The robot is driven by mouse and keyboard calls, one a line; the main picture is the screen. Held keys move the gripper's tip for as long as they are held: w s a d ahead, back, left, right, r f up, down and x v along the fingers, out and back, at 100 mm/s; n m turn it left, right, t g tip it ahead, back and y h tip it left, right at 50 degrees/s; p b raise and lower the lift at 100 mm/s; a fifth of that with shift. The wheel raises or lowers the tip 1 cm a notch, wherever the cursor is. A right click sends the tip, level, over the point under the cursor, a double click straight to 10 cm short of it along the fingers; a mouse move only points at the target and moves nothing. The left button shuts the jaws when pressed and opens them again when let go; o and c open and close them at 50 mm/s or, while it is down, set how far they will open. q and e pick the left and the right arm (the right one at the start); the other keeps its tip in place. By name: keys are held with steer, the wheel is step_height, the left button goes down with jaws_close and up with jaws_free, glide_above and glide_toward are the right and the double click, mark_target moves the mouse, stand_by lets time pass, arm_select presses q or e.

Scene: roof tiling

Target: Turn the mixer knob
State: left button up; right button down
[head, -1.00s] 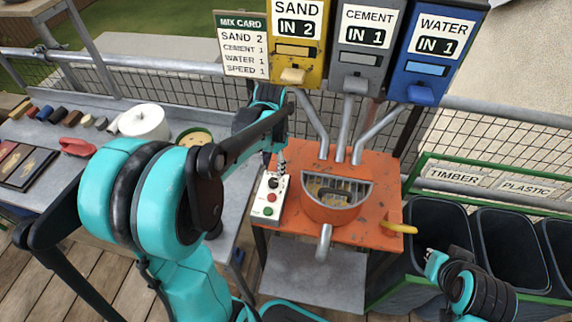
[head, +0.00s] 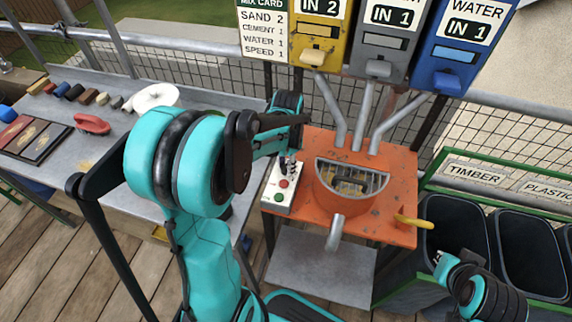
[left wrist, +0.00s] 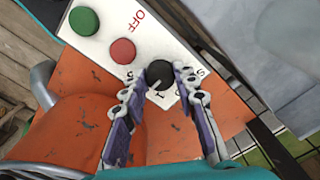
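The mixer knob (left wrist: 159,75) is round and black, with a pale pointer line, on the white control panel (left wrist: 110,22). In the left wrist view my left gripper (left wrist: 160,72) has one finger on each side of the knob, slightly spread, with tips close to its edge; I cannot tell if they touch it. In the head view the left gripper (head: 290,166) points down at the top of the panel (head: 272,190), and its fingers and wrist largely hide the knob.
The panel sits on the orange mixer table (head: 390,205), beside the mixer drum (head: 345,205) with its grille and yellow-handled lever (head: 412,222). Red (left wrist: 122,51) and green (left wrist: 84,21) buttons lie near the knob. Chutes slope down from the sand, cement and water dispensers. Dark bins stand at right.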

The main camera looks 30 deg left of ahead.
arm_select(q)
jaws_close()
steer(key=n, duration=0.4)
steer(key=shift+p, duration=0.4)
steer(key=shift+n+p, duration=0.3)
steer(key=shift+n, duration=2.1)
steer(key=o, duration=0.8)
jaws_free()
